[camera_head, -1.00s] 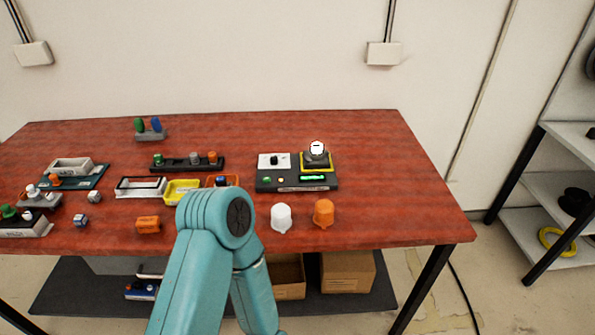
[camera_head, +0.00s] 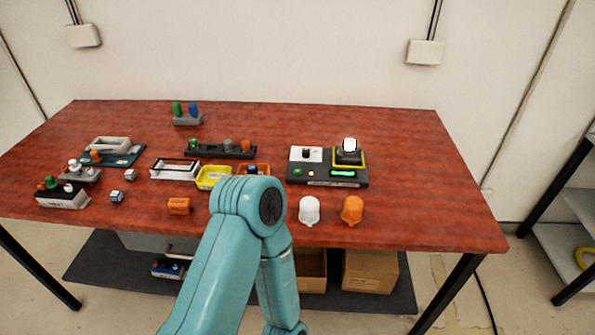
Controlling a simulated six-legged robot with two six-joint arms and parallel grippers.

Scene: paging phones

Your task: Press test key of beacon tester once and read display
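The beacon tester (camera_head: 300,179) is a dark flat box at the right of the red table. It has a white panel with a black knob (camera_head: 306,154), a green key (camera_head: 298,172) and a small pale yellow dot (camera_head: 311,173). Its display (camera_head: 343,173) glows green, but its text is too small to read. A dark unit with a bright white top (camera_head: 350,145) sits in the yellow-framed square at its back right. One teal arm of mine stands bent in front of the table; neither gripper is in view.
A white dome (camera_head: 309,210) and an orange dome (camera_head: 352,209) stand in front of the tester. Left of it are a yellow tray (camera_head: 213,178), a dark rack (camera_head: 220,151) and an orange block (camera_head: 179,206). The table's right end is clear.

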